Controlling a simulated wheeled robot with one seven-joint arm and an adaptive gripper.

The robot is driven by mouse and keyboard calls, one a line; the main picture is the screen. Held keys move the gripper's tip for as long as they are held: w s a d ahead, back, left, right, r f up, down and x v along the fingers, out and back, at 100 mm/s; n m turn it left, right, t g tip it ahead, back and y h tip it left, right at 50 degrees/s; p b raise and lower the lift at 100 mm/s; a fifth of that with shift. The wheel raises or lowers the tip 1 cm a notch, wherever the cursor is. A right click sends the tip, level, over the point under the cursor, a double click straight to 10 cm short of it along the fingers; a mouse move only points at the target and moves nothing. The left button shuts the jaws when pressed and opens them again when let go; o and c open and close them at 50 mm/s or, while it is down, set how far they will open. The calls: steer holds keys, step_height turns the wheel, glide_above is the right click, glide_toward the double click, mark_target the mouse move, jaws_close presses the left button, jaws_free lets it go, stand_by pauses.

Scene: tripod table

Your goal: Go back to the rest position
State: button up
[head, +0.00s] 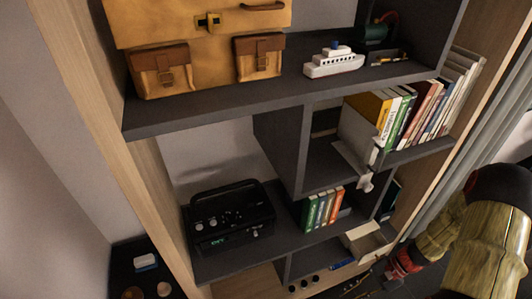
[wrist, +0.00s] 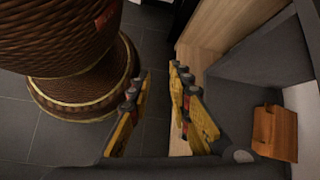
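My gripper (wrist: 160,72) shows in the wrist view with its two yellow-and-black fingers spread apart. Nothing is between the fingertips. Behind them are a tiled floor and the edge of a wooden panel. In the head view, my arm is at the lower right, beside the shelf unit (head: 215,118). I cannot make out the fingers there. No tripod table can be made out in either view.
The shelf unit holds a tan leather bag (head: 190,35), a toy ship (head: 333,64), books (head: 412,108) and a black radio (head: 230,217). In the wrist view, a large woven, drum-like object (wrist: 65,45) stands left of my fingers, and a brown block (wrist: 274,133) is at right.

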steer(key=s+a+r+n+t+h+p, duration=0.1)
steer(key=a+r+n+t+h+p, duration=0.1)
steer(key=r, duration=1.3)
steer(key=s+a+r+n+t+h+p, duration=0.2)
steer(key=a+r+n+t+h, duration=0.1)
steer(key=r, duration=1.3)
steer(key=s+a+r+n+t+h+p, duration=0.1)
steer(key=r+n, duration=0.5)
steer(key=r, duration=0.9)
steer(key=a+t+h+p, duration=0.1)
steer(key=a+t+h, duration=0.1)
steer(key=a, duration=0.1)
steer(key=shift+s+a+r+h+p, duration=0.15)
steer(key=shift+s+r+h+p, duration=0.15)
steer(key=shift+s+r+p, duration=0.1)
